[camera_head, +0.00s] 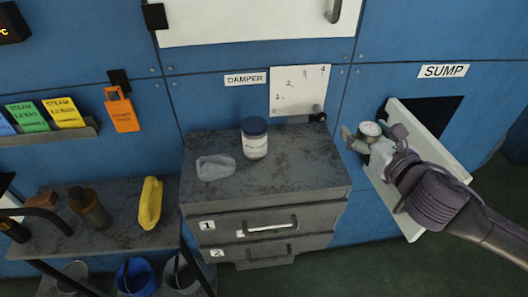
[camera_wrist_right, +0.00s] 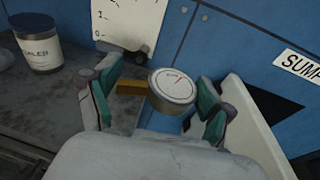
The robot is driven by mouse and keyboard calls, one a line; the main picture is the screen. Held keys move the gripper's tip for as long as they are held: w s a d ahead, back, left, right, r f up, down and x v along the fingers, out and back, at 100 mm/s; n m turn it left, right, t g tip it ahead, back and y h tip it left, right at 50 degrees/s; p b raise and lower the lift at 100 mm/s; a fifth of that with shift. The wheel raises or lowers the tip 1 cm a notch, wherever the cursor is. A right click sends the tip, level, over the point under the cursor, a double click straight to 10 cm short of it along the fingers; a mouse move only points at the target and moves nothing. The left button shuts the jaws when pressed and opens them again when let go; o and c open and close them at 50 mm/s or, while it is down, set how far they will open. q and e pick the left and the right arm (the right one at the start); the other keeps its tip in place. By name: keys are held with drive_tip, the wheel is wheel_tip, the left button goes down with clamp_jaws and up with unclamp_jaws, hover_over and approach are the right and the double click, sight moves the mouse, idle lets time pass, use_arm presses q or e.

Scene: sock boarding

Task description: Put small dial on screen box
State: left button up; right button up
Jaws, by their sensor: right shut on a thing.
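The small dial (camera_head: 370,129) is a round gauge with a white face, a grey rim and a brass stem. My right gripper (camera_head: 366,143) is shut on it, in the air in front of the blue wall, left of the open sump flap. In the right wrist view the dial (camera_wrist_right: 172,90) sits between the two green-padded fingers, face toward the camera, stem pointing left. A black box with a lit "°C" display (camera_head: 12,22), likely the screen box, shows in part at the top left, far from the gripper. My left gripper is not in view.
A grey drawer cabinet (camera_head: 335,180) carries a white jar with a blue lid (camera_head: 255,138) and a clear lump (camera_head: 215,167). The white sump flap (camera_head: 450,160) stands open by my right arm. Left are a shelf with a yellow object (camera_head: 151,203) and an orange tag (camera_head: 122,112).

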drive_tip(key=shift+s+d+r+n+p, duration=0.25)
drive_tip(key=shift+d+r+n+p, duration=0.05)
drive_tip(key=shift+r, duration=0.2)
drive_tip(key=shift+s+a+y, duration=0.1)
drive_tip(key=shift+a+y, duration=0.05)
drive_tip(key=shift+y, duration=0.15)
drive_tip(key=p, duration=0.3)
hover_over(306, 170)
drive_tip(key=shift+g, duration=0.3)
wheel_tip(306, 170, down, 7)
drive_tip(key=shift+a, duration=0.1)
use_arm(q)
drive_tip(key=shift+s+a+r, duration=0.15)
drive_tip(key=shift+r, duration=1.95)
use_arm(e)
drive_tip(key=shift+f, duration=2)
drive_tip(key=shift+f, duration=0.1)
drive_tip(key=o, duration=1.1)
